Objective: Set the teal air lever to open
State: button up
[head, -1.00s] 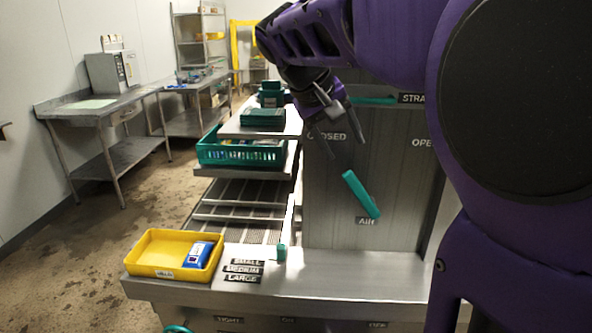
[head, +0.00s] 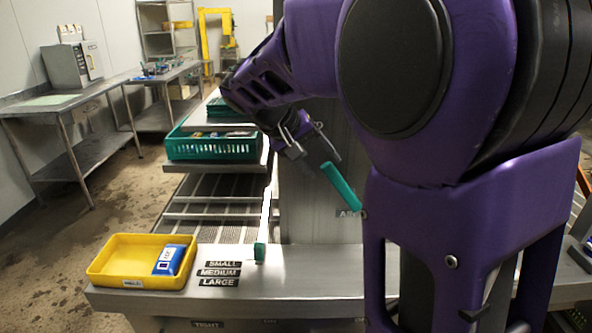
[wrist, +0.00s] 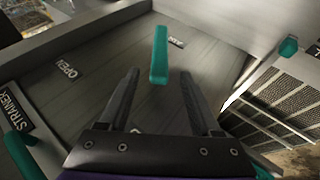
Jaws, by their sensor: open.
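The teal air lever (head: 341,186) is on the upright grey panel, beside the AIR label (head: 348,213). It is tilted, its upper end leaning left. In the wrist view the lever (wrist: 159,55) lies ahead, between the lines of my fingers. My gripper (head: 318,156) is open and empty, just above the lever's upper end in the head view. I cannot tell whether it touches. In the wrist view the OPEN label (wrist: 66,70) is left of the lever. The CLOSED label is mostly hidden by my gripper. My arm covers the panel's right side in the head view.
A yellow tray (head: 104,265) with a blue box (head: 170,260) sits on the front ledge. A small teal lever (head: 260,252) stands beside size labels. A teal crate (head: 205,149) is behind. Another teal handle (wrist: 19,158) is by the STRAINER label.

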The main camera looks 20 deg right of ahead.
aim_at(332, 174)
jog(key=x, duration=0.8)
jog(key=shift+f+b, duration=0.1)
jog(key=shift+b, duration=0.25)
jog(key=shift+c, duration=0.2)
grip_shut()
dwell(0.8)
